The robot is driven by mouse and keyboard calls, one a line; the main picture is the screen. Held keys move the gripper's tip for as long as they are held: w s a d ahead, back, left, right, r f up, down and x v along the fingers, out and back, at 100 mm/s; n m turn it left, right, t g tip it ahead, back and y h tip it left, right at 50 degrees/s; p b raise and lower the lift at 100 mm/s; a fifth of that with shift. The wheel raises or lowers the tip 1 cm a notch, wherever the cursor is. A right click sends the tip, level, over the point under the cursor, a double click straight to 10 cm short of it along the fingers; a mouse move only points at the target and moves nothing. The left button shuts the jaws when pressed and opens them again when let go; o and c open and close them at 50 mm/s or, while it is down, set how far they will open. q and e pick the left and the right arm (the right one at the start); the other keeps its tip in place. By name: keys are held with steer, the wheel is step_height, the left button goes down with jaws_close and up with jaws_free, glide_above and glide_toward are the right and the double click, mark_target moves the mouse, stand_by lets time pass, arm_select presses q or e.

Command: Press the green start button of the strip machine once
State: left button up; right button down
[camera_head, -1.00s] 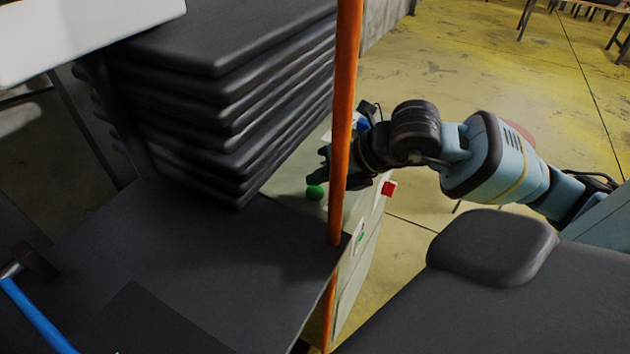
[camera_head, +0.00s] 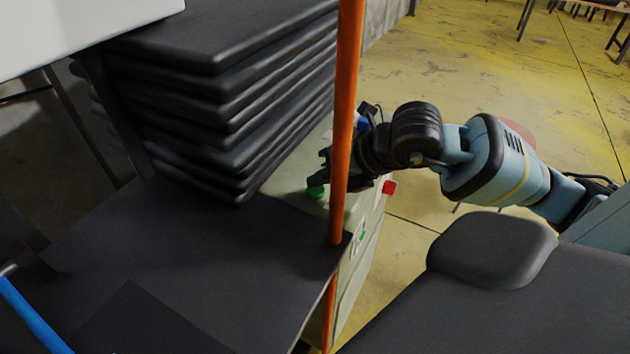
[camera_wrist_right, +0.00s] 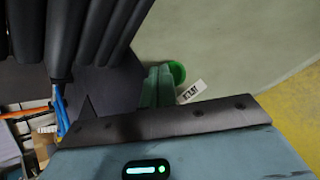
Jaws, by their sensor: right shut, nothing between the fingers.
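The green start button (camera_head: 316,193) is a round knob on top of the pale strip machine (camera_head: 372,225), just left of the orange pole. My right gripper (camera_head: 317,181) is shut and empty, with its fingertips at the top of the button. They look to be touching it, but I cannot tell how far it is pressed in. In the right wrist view the shut fingers (camera_wrist_right: 158,86) cover the left part of the button (camera_wrist_right: 178,71). A white label (camera_wrist_right: 191,92) shows beside them. My left gripper is not in view.
An orange pole (camera_head: 345,110) stands in front of my right wrist. A stack of dark slabs (camera_head: 225,100) stands left of it, above a dark table (camera_head: 180,260). A red button (camera_head: 389,187) is on the machine's right side. A dark padded surface (camera_head: 500,300) lies front right.

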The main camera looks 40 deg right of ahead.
stand_by(0.4)
steer(key=shift+f, duration=0.25)
steer(key=shift+f+b, duration=0.15)
steer(key=shift+b, duration=0.2)
stand_by(0.5)
steer(key=shift+r, duration=0.3)
steer(key=shift+r+p, duration=0.45)
steer(key=shift+r, duration=0.1)
